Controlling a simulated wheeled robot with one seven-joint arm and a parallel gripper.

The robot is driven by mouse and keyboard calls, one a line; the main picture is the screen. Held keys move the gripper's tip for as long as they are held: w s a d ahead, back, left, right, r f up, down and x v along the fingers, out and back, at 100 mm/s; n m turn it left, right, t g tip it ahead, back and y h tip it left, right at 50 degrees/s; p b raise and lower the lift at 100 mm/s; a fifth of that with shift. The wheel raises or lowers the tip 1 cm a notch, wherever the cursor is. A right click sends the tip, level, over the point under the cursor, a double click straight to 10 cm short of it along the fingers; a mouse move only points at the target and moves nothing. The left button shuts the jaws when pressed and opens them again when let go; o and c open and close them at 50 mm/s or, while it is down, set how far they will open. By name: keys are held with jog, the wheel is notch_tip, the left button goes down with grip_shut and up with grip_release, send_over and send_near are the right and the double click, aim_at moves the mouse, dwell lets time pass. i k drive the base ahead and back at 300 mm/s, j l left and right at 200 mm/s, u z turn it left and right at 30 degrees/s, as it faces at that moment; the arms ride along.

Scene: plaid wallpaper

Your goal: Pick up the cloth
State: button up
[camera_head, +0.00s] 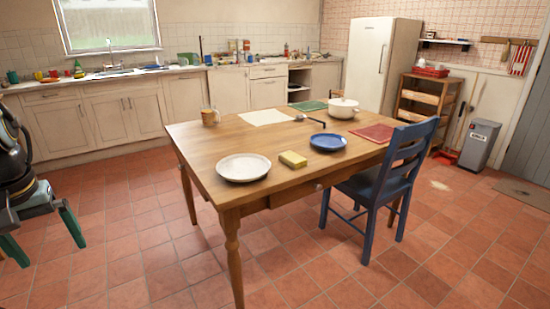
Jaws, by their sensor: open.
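A red-and-white striped cloth (520,58) hangs from the wooden rail on the wall at the far right. A flat, pale cream cloth or mat (264,117) lies on the wooden table; I cannot tell which it is. My gripper (53,255) is at the left edge of the view, pointing down with its green fingers spread apart and nothing between them. It is in front of the lower cabinets, left of the table and far from the striped cloth.
The wooden table (200,142) holds plates, a yellow sponge (293,159), a white pot (343,108) and mats. A blue chair (384,179) stands at its right side. Tiled floor is clear in front.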

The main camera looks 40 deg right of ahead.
aim_at(294, 160)
jog(key=z, duration=1)
jog(key=u, duration=0.3)
jog(key=i+l+u, duration=0.1)
jog(key=l+u, duration=0.9)
jog(key=l, duration=0.5)
jog(key=l+u, duration=0.1)
jog(key=l, duration=0.45)
jog(key=k+l+u, duration=0.1)
jog(key=l, duration=0.5)
jog(key=k+l+u, duration=0.1)
jog(key=l, duration=0.45)
